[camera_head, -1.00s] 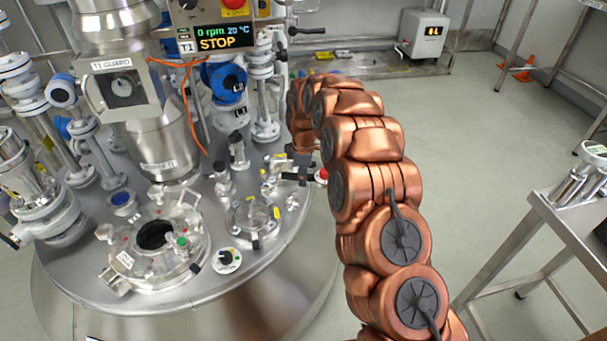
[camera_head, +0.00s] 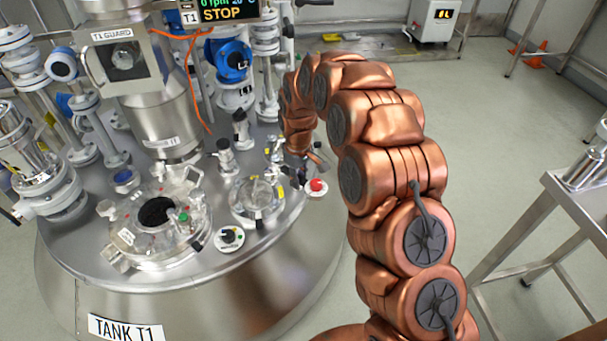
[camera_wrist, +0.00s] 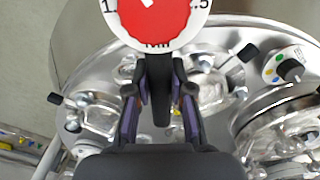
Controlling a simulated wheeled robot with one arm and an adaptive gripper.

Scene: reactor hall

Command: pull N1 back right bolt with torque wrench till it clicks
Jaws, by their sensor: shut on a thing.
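The torque wrench (camera_wrist: 155,18) shows in the wrist view as a red round dial with a white scaled rim and a dark stem. My gripper (camera_wrist: 161,85) is shut on that stem. In the head view my gripper (camera_head: 304,168) is low over the right part of the tank lid, with the wrench's red and white dial (camera_head: 316,186) just beside it. A small round glass-topped port (camera_head: 257,200) lies left of the gripper. No N1 label is readable, and I cannot tell which bolt is the back right one. Whether the wrench sits on a bolt is hidden.
The open round manway (camera_head: 155,212) and a black control knob (camera_head: 229,238) are on the lid of the tank (camera_head: 126,328). Valves and pipes crowd the lid's left and back. A steel table (camera_head: 560,190) stands right, with clear floor between.

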